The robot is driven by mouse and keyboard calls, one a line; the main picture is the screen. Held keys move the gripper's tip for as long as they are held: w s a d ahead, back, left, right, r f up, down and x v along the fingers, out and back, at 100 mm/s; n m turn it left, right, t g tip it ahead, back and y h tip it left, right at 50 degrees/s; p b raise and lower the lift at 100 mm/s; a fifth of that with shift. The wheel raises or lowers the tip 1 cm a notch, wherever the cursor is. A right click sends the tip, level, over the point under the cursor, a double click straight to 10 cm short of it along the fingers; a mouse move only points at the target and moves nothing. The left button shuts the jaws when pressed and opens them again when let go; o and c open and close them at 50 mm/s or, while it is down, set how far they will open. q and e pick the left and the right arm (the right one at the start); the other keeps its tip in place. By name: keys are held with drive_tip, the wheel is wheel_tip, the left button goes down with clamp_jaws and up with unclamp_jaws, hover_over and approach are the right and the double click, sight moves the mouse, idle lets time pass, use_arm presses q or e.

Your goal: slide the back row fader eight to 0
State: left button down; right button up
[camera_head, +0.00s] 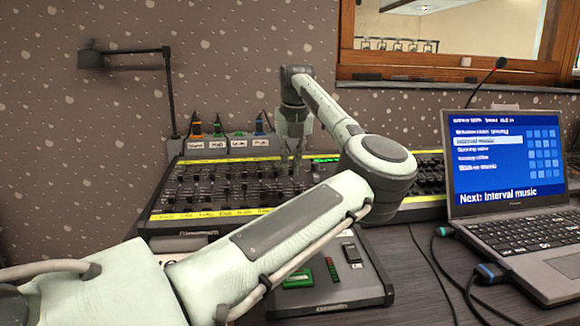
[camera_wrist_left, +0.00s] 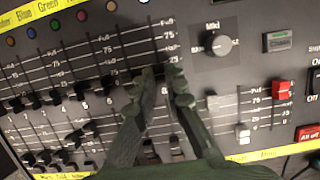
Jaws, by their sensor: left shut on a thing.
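The lighting desk (camera_head: 240,180) is a black panel with two rows of sliding faders. My left gripper (camera_head: 290,172) reaches down onto its right part in the head view. In the left wrist view its two dark fingers (camera_wrist_left: 163,75) straddle the back row slot by the printed 8. It is shut on the back row fader eight, whose cap is mostly hidden between the fingertips. Other back row caps, such as a black one (camera_wrist_left: 82,92), sit in a line to the left. My right gripper is not in view.
Front row caps (camera_wrist_left: 150,152) are close below. A laptop (camera_head: 505,180) stands at right with cables beside it.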

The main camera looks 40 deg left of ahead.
use_arm(q)
drive_tip(key=shift+s+d, duration=0.1)
drive_tip(key=shift+d, duration=0.05)
drive_tip(key=c, duration=1.8)
unclamp_jaws()
drive_tip(key=shift+c, duration=0.2)
drive_tip(key=shift+r, duration=0.1)
drive_tip(key=shift+r+p, duration=0.9)
drive_tip(key=shift+r, duration=0.3)
drive_tip(key=v, duration=1.2)
